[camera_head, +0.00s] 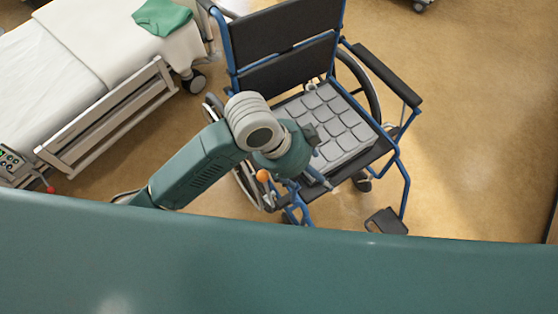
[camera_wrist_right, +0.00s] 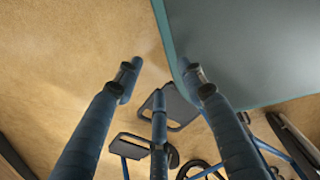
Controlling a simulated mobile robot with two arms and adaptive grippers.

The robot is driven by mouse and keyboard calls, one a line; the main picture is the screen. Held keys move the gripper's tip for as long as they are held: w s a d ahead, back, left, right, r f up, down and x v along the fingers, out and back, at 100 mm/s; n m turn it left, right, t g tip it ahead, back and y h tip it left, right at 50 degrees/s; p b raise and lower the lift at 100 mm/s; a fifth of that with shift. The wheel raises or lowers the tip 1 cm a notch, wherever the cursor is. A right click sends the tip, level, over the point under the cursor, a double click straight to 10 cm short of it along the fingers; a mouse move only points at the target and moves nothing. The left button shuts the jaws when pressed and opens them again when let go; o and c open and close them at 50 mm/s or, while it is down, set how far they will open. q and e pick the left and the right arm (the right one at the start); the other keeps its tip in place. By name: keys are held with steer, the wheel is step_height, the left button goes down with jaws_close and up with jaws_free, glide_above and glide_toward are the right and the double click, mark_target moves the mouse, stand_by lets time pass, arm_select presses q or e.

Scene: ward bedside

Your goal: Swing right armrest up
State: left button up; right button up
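The wheelchair (camera_head: 285,50) has a blue frame, a black backrest and a grey cushion (camera_head: 340,135). It stands facing me. The black armrest (camera_head: 385,75) on the picture's right lies lowered. The armrest on the picture's left cannot be made out; my left arm covers much of that side. My left gripper (camera_head: 317,157) is over the front of the seat, beside an orange knob (camera_head: 262,176); its finger opening is unclear. My right gripper (camera_wrist_right: 162,80) shows only in the right wrist view, fingers spread and empty, with footplates (camera_wrist_right: 180,106) beyond.
A bed (camera_head: 95,110) with a side rail and a green cloth (camera_head: 162,16) stands at the left. My teal body fills the bottom of the head view. Open floor (camera_head: 480,100) lies to the wheelchair's right in the picture.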

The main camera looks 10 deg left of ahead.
arm_select(q)
steer(key=w+a+r+m+g+y, duration=0.1)
steer(key=w+a+r+m+y, duration=0.1)
steer(key=w+a+m+y, duration=0.5)
steer(key=f, duration=0.3)
steer(key=f+m+h, duration=0.1)
steer(key=f, duration=0.3)
steer(key=a+f+m+h, duration=0.1)
steer(key=f, duration=0.2)
steer(key=shift+s+f, duration=0.15)
steer(key=shift+s, duration=0.25)
arm_select(e)
steer(key=shift+w+d, duration=0.15)
steer(key=shift+w, duration=0.45)
arm_select(q)
steer(key=shift+d, duration=0.1)
steer(key=c, duration=1.7)
steer(key=w+a+r+g+h+p, duration=0.2)
steer(key=w+r+g, duration=0.1)
steer(key=r, duration=0.6)
steer(key=w+a+r+g+h+p, duration=0.2)
steer(key=w+a+r+g, duration=0.1)
steer(key=r, duration=0.7)
steer(key=shift+w+a+h+p, duration=0.25)
steer(key=shift+w+h+p, duration=0.05)
steer(key=shift+w, duration=0.15)
arm_select(e)
step_height(320, 180, up, 5)
steer(key=shift+f, duration=0.2)
